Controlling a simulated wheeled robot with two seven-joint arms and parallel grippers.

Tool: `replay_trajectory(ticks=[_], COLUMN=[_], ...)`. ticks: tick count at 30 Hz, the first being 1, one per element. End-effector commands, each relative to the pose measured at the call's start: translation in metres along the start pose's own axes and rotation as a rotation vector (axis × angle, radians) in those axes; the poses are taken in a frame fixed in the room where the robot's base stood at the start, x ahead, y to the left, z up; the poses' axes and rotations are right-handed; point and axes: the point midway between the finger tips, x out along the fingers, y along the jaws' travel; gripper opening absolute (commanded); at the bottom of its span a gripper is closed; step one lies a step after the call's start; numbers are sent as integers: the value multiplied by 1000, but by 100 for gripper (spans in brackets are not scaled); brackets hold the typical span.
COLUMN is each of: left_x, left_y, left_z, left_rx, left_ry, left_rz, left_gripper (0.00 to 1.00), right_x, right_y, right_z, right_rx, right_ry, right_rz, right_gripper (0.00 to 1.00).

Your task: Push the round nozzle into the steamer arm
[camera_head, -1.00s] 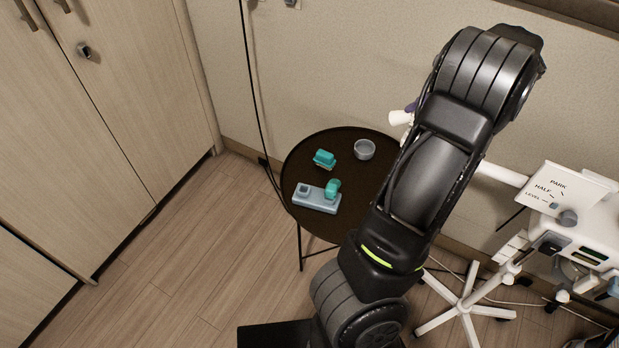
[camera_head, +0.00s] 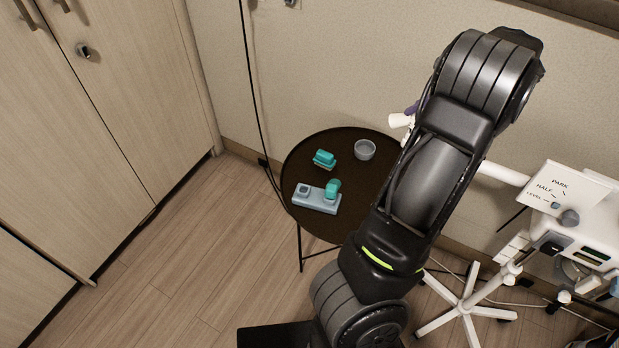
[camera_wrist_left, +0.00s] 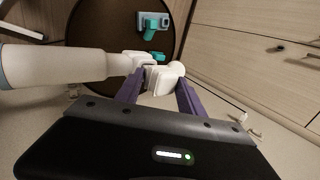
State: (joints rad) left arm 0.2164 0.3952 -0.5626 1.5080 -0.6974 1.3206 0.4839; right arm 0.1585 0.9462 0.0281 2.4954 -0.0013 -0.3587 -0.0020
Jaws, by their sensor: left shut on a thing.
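The round nozzle (camera_wrist_left: 168,76) is white and sits between the purple fingers of my left gripper (camera_wrist_left: 158,84), which is shut on it. The white steamer arm (camera_wrist_left: 65,66) comes in from the left in the left wrist view, and its end lies right beside the nozzle. I cannot tell how deep the nozzle sits in it. In the head view the steamer arm (camera_head: 500,173) runs behind my left arm. The nozzle's white end (camera_head: 400,120) and a bit of purple finger show left of my arm; the joint is hidden. My right gripper is not in view.
A dark round table (camera_head: 295,165) holds a grey bowl (camera_head: 364,150), a teal block (camera_head: 324,158) and a grey-blue base (camera_head: 308,198) with a teal piece. The white steamer unit (camera_head: 585,230) stands at right on a wheeled stand (camera_head: 466,306). Cabinets are at left; floor there is clear.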

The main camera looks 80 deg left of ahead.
Motion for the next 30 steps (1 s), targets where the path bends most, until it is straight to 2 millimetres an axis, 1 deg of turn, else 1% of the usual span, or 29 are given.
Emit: replay_trajectory(ticks=[12,30], left_x=[-13,-13], left_y=[-10,-11], left_z=[1,1], left_rx=[1,0], left_ry=[-2,-1], left_rz=[-1,-1], left_gripper=[0,0], right_x=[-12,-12], right_y=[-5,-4], right_z=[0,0], right_rx=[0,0], right_ry=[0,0], right_rz=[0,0], right_gripper=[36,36])
